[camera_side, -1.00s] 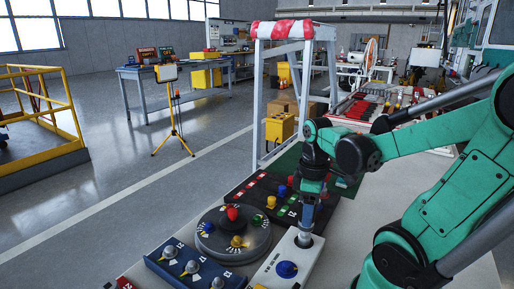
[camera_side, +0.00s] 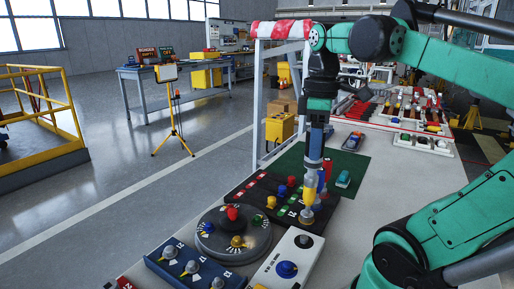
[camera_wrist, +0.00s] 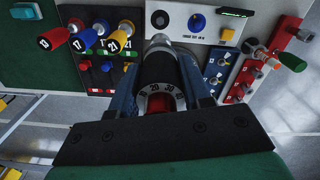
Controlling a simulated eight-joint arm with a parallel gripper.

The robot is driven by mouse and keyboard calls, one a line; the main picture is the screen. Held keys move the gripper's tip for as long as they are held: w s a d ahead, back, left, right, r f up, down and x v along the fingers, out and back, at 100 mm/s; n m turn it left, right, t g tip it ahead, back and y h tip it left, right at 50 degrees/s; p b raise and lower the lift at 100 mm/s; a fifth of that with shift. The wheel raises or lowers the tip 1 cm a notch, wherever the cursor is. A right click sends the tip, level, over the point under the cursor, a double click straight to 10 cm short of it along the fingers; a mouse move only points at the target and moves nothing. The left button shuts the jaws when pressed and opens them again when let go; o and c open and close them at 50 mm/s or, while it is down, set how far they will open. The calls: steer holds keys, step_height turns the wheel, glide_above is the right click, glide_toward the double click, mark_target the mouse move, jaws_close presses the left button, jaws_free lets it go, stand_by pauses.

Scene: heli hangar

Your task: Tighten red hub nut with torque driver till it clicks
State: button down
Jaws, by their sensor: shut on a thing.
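The red hub nut (camera_side: 232,213) stands on the round grey hub (camera_side: 208,244), with a blue and a yellow nut on the same hub. My gripper (camera_side: 316,150) is above the bench, to the right of the hub and apart from it. It is shut on the torque driver (camera_side: 307,216), which hangs upright with its tip down. In the wrist view the driver (camera_wrist: 157,68) is a black cylinder with a numbered ring and a silver end, between my fingers. I cannot pick out the hub in the wrist view.
A white box (camera_side: 272,280) has a dark round opening and a blue dial (camera_side: 287,269). A blue panel (camera_side: 178,266) with several knobs lies left of it. Numbered red, blue and yellow handles (camera_wrist: 85,38) stand close to the driver. A green mat (camera_side: 300,158) lies behind.

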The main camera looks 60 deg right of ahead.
step_height(320, 180, up, 4)
steer(key=shift+r, duration=0.25)
steer(key=shift+w+r, duration=0.1)
steer(key=shift+r, duration=0.15)
steer(key=shift+w+d+r, duration=0.1)
steer(key=shift+w+d, duration=0.05)
steer(key=shift+w, duration=0.15)
steer(key=shift+w+a+f+n, duration=0.1)
steer(key=shift+w+f+n, duration=0.8)
steer(key=shift+w+f, duration=2.05)
steer(key=shift+w+a+f+n, duration=0.1)
steer(key=shift+w+f+n, duration=0.8)
steer(key=shift+w+f, duration=2.05)
steer(key=shift+w+a+f+n, duration=0.1)
steer(key=shift+w+f+n, duration=0.8)
steer(key=shift+w+f, duration=2.05)
steer(key=shift+w+f, duration=0.45)
steer(key=shift+f, duration=0.15)
